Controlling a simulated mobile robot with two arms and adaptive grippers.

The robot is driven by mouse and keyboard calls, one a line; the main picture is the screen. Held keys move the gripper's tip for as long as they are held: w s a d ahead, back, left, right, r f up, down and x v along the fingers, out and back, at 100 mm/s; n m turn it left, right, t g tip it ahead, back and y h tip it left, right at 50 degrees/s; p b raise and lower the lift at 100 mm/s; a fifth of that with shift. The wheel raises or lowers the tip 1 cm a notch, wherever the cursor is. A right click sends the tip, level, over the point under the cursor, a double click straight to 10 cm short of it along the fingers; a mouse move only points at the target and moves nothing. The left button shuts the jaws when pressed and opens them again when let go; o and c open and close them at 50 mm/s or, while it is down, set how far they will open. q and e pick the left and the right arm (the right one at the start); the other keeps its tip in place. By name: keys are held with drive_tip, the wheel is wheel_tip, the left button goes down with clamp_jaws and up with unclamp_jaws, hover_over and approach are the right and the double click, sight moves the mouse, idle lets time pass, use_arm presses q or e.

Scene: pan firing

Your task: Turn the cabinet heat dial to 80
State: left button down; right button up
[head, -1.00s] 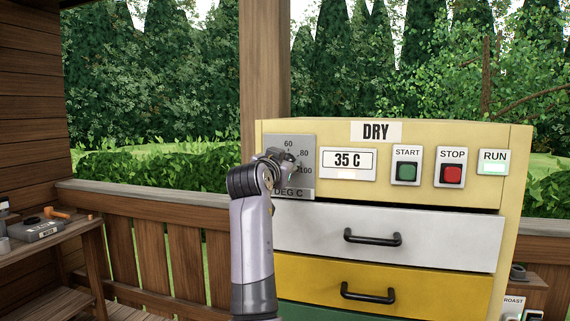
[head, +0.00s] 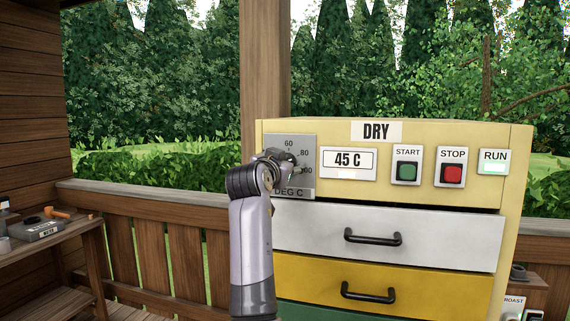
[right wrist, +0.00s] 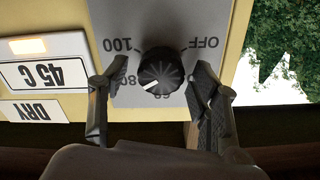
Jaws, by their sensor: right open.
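The heat dial (right wrist: 161,70) is a black ribbed knob with a white pointer mark, on a grey plate (head: 277,142) marked 60, 80, 100 and DEG C. In the right wrist view, which is upside down, the mark points to the lower left, between the 60 and 80 labels. The display (head: 348,161) reads 45 C. My right gripper (head: 292,164) is at the dial, open, with one finger on each side of the knob; in the right wrist view (right wrist: 152,76) gaps show beside it. In the head view it hides the knob. My left gripper is out of view.
The yellow cabinet (head: 420,135) also bears a green START button (head: 407,171), a red STOP button (head: 453,173) and a RUN light (head: 494,168). Drawers with black handles (head: 373,237) sit below. A wooden post (head: 264,70) stands behind; a side table (head: 50,243) is at left.

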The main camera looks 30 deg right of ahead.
drive_tip(key=v, duration=1.1)
drive_tip(key=shift+s+a, duration=0.25)
